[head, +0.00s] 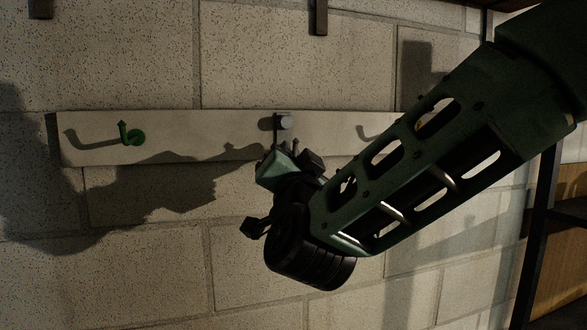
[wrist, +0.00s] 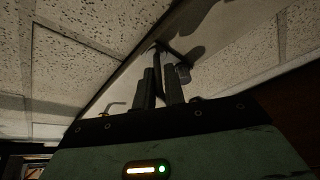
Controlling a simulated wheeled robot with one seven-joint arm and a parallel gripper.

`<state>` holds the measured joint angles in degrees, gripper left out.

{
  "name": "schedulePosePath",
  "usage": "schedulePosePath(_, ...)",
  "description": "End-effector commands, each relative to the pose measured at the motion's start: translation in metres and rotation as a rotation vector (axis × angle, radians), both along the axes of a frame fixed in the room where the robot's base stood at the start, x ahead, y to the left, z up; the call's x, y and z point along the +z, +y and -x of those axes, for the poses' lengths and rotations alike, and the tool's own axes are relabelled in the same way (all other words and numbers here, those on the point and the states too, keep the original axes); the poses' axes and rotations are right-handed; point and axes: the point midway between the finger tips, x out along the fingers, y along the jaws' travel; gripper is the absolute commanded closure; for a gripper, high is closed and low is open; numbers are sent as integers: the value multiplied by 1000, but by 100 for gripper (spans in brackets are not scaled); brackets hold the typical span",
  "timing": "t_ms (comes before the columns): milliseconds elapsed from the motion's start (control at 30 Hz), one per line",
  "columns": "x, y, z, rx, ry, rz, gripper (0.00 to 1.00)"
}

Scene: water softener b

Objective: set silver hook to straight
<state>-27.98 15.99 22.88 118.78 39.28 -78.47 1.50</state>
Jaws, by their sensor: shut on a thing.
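The silver hook (head: 284,121) is at the middle of a pale board on the wall. Its grey round end shows beside the fingers in the wrist view (wrist: 183,73). My gripper (head: 284,144) reaches up to it from below, with its fingers at the hook. In the wrist view my gripper (wrist: 160,74) has its two dark fingers close together, shut on a thin dark part of the hook. The fingers and shadow hide part of the hook, so its exact angle is hard to tell.
The board (head: 210,127) runs across the block wall. A green hook (head: 131,134) sits to the left. A yellowish hook (head: 422,121) to the right is mostly hidden by my arm. Dark fixtures (head: 318,16) hang above. A dark shelf frame stands at the right.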

Motion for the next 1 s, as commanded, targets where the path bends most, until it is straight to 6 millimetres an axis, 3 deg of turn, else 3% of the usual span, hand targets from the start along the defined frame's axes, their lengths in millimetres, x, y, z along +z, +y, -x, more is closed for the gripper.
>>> schedulePosePath(400, 4, 0, 0, -1, -4, -12, 100)
schedulePosePath(433, 4, 0, 0, -1, -4, -12, 86)
schedulePosePath(500, 4, 0, 0, -1, -4, -12, 68)
schedulePosePath(833, 0, 0, 2, 0, 0, -10, 68)
schedulePosePath(1000, -9, -1, 20, 0, -1, -9, 68)
